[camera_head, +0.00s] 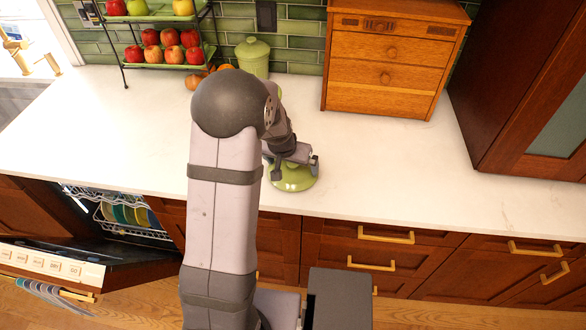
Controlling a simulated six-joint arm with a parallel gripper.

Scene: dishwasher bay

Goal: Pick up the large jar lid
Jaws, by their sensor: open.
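The large jar lid (293,184) is a round, shiny green disc lying on the white counter near its front edge. My gripper (295,170) is right above the lid, with its fingers spread over it. The fingers are open, with one toward the left and one toward the right of the lid's middle. My wrist and fingers hide the upper part of the lid. I cannot tell whether the fingers touch it.
A green lidded jar (252,58) stands against the tiled wall. A tiered fruit rack (163,58) is at the back left, a wooden drawer chest (386,62) at the back right. The dishwasher (100,255) is open at lower left. The counter right of the lid is clear.

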